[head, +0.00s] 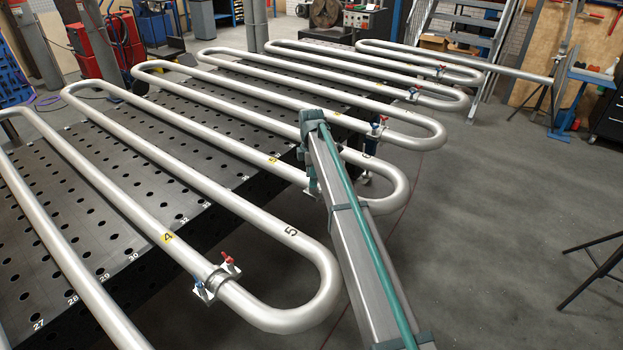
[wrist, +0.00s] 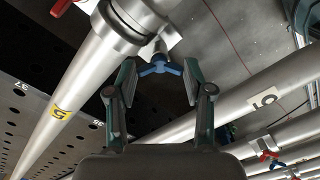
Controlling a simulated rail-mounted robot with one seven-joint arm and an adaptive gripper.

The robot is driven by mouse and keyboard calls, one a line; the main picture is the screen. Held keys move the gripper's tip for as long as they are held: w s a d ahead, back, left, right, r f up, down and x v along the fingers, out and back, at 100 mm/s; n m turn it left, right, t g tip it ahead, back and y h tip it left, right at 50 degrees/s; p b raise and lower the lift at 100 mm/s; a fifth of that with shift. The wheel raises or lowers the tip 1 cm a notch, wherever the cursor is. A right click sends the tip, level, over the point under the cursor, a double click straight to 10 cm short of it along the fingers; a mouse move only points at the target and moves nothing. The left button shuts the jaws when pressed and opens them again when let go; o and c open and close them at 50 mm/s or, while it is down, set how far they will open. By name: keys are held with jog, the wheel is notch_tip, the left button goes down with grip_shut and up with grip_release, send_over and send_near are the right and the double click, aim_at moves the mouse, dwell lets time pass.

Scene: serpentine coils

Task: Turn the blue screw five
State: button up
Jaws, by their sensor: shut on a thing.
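In the wrist view the blue screw (wrist: 160,68) is a wing-shaped handle on a clamp (wrist: 133,22) around a steel pipe (wrist: 85,85). The pipe carries a yellow label 5 (wrist: 60,110). A red screw (wrist: 62,7) of the same clamp shows at the top left edge. In the head view my arm reaches the coil near the yellow label 5. The blue screw is hidden there behind my arm.
Another clamp with red and blue screws (head: 216,276) sits on the near coil by yellow label 4. A further clamp (head: 377,125) is just beyond my arm. A neighbouring pipe (wrist: 255,105) runs close to the right finger. Open floor (head: 500,240) lies right of the coils.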

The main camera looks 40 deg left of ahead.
jog(key=m+b, duration=0.1)
jog(key=m, duration=0.2)
jog(key=shift+f+m, duration=0.1)
jog(key=shift+m, duration=0.2)
jog(key=m+b, duration=0.2)
jog(key=m, duration=0.2)
jog(key=shift+m, duration=0.3)
jog(key=m+b, duration=0.1)
jog(key=m, duration=0.3)
jog(key=shift+m, duration=0.3)
jog(key=m, duration=0.3)
jog(key=shift+m+b, duration=0.3)
jog(key=m, duration=0.4)
jog(key=shift+w+a+r+b, duration=0.1)
jog(key=shift+r+b, duration=0.1)
jog(key=shift+b, duration=0.1)
jog(key=shift+m, duration=2.8)
jog(key=shift+r, duration=0.1)
